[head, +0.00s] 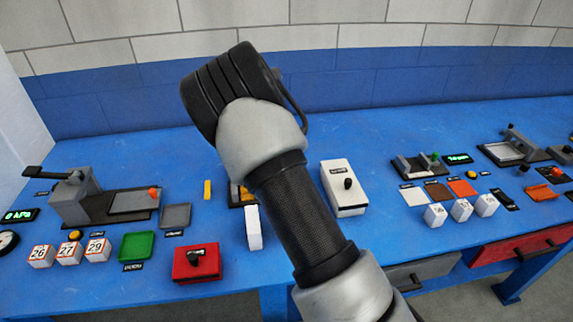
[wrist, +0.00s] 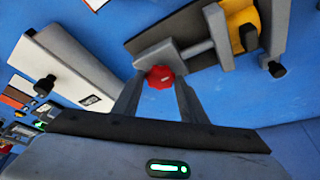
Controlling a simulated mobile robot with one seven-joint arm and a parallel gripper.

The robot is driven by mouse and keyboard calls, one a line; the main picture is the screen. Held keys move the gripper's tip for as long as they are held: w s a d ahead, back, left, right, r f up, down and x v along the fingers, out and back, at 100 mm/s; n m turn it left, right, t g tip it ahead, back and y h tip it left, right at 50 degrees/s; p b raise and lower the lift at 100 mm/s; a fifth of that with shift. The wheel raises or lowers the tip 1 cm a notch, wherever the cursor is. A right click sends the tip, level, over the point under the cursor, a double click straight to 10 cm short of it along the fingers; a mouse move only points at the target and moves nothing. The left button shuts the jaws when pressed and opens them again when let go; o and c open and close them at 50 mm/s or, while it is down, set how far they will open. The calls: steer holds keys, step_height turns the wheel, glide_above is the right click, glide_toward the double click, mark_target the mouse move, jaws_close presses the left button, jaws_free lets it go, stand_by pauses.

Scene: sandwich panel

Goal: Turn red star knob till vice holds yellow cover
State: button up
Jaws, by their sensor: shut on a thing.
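The red star knob (wrist: 159,77) shows in the wrist view at the end of the grey vice's screw block. My gripper (wrist: 160,90) has a finger on each side of it and is shut on it. A grey rod runs right from the block to the vice's near jaw (wrist: 215,38). The yellow cover (wrist: 241,15) lies between this jaw and the far grey jaw (wrist: 273,25), cut by the top edge. I cannot tell whether both jaws touch it. In the head view my arm hides the knob and most of the vice (head: 236,194).
A white box with a black knob (head: 344,187) stands right of the vice; it also shows left in the wrist view (wrist: 75,62). A small yellow block (head: 207,189) is left of the vice. A red box (head: 196,262) sits at the front. Blue bench behind is clear.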

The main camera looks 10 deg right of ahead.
steer(key=m, duration=0.1)
steer(key=m+g+h, duration=0.1)
steer(key=m, duration=0.1)
steer(key=shift+w+a+m+p, duration=0.15)
steer(key=shift+m+p, duration=0.15)
steer(key=shift+w+m+g, duration=0.1)
steer(key=shift+m+g, duration=0.6)
steer(key=shift+m, duration=1.1)
steer(key=o, duration=1.1)
steer(key=shift+c, duration=0.2)
steer(key=v, duration=1.7)
steer(key=shift+a+p, duration=0.4)
steer(key=shift+a, duration=0.1)
